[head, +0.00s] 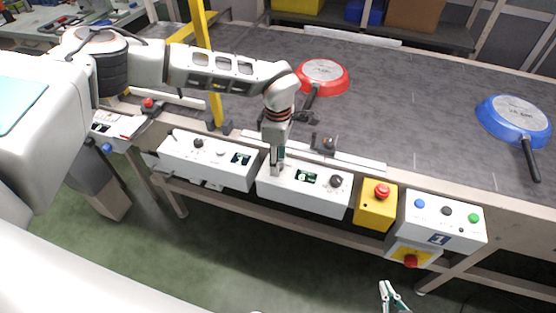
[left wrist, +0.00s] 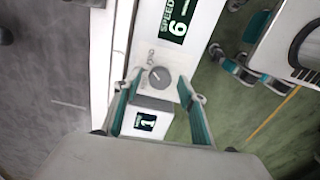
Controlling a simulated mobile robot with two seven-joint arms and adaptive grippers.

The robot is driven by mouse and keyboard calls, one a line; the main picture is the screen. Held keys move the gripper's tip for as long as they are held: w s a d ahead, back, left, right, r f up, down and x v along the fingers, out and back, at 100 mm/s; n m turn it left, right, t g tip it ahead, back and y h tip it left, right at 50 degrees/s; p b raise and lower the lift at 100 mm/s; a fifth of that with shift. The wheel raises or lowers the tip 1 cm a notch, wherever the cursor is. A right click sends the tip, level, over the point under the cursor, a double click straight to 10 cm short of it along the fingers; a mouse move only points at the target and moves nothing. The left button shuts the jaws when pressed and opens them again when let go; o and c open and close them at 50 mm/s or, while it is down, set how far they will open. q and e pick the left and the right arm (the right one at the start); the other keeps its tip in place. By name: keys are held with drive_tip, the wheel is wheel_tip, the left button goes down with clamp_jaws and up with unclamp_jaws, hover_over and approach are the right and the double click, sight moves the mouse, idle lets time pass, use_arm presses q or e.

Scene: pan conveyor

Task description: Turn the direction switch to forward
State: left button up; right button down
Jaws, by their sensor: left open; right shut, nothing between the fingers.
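The direction switch (left wrist: 158,77) is a small round dark knob on the white control box (head: 320,195). In the left wrist view it lies between the fingertips of my left gripper (left wrist: 160,82), with a gap showing on each side. Its lettering is too blurred to read surely. In the head view my left gripper (head: 276,169) points down at the left end of that box and hides the switch. The left gripper is open; I cannot tell how far its tips are above the panel. My right gripper (head: 390,288) is shut and empty at the bottom, away from the boxes.
The box also has a speed display reading 6 (left wrist: 176,18) and a black knob (head: 336,181). Another white box (head: 215,165) stands left; a yellow emergency-stop box (head: 375,207) and a button panel (head: 445,225) stand right. Red (head: 323,76) and blue (head: 514,120) pans lie on the belt.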

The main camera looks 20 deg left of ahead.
use_arm(q)
wheel_tip(320, 180, up, 12)
drive_tip(key=shift+f, duration=0.2)
idle(0.5)
